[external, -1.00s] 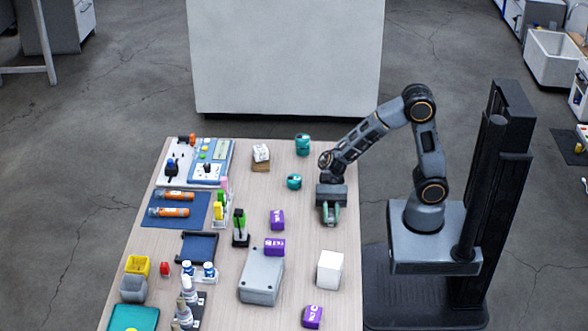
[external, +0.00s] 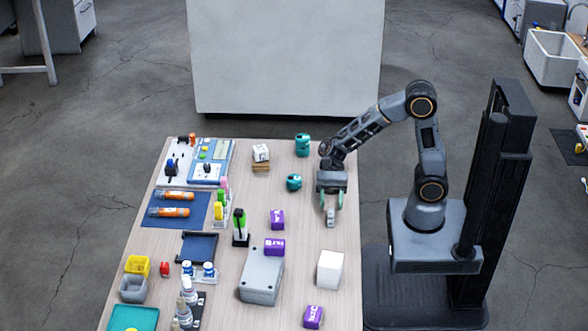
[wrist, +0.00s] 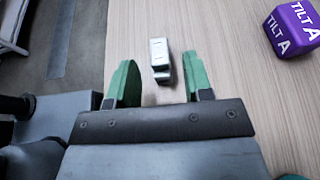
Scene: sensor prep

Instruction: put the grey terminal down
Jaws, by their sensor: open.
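The grey terminal (wrist: 160,58) is a small pale grey block with a stepped shape, standing on the wooden table. In the wrist view it lies between and just beyond my two green fingertips, with clear gaps on both sides. In the external view it is a small pale shape (external: 330,216) just below the fingers. My gripper (external: 332,200) is open and empty, pointing down over the table's right side. Its spread fingers also show in the wrist view (wrist: 159,72). The terminal's underside is hidden.
Purple labelled blocks (external: 277,219) stand to the left, one showing at the wrist view's upper right (wrist: 293,28). A white cube (external: 330,269) and a grey box (external: 261,277) are nearer the front. Teal pieces (external: 294,182) stand behind. Bare table surrounds the terminal; the right edge is close.

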